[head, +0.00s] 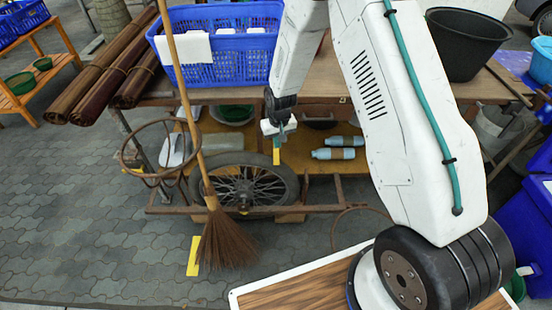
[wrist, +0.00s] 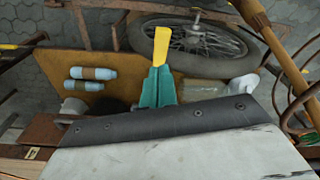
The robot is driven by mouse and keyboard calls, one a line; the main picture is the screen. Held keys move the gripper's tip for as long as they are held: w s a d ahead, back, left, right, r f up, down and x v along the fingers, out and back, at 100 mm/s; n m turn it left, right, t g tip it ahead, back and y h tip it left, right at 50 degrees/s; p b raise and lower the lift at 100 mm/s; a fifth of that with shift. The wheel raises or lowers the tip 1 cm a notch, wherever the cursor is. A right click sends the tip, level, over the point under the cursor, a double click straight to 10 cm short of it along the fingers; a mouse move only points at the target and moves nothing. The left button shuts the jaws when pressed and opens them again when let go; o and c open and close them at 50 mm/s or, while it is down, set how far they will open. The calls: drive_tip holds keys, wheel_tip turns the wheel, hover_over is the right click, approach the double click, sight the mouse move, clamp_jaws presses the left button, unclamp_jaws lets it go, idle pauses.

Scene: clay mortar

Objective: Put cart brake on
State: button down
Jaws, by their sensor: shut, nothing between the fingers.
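The cart wheel (head: 243,183) is spoked with a dark tyre and stands in a rusty frame (head: 310,207) under the table. It also shows at the top of the wrist view (wrist: 205,42). My gripper (head: 280,140) has teal fingers, shut together, above and to the right of the wheel. In the wrist view my gripper (wrist: 160,70) points towards the wheel's side. A yellow bar (wrist: 161,46) lines up with the fingertips; it also shows in the head view (head: 276,156). I cannot tell if it touches them or is the brake lever.
A broom (head: 228,240) leans in front of the wheel's left side. A rusty hoop (head: 160,150) is left of it. Blue bottles (head: 333,154) lie on the lower shelf. A blue crate (head: 222,60) and black bucket (head: 467,45) stand on the table.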

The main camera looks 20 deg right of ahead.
sight(277, 159)
drive_tip(key=shift+w+f, duration=0.2)
drive_tip(key=shift+f, duration=1.55)
drive_tip(key=shift+w+f, duration=0.15)
drive_tip(key=shift+f, duration=1.55)
drive_tip(key=shift+f, duration=2.2)
drive_tip(key=shift+s, duration=0.1)
drive_tip(key=shift+s+r, duration=0.3)
drive_tip(key=shift+s, duration=0.45)
drive_tip(key=shift+s+r, duration=0.25)
drive_tip(key=shift+s, duration=0.45)
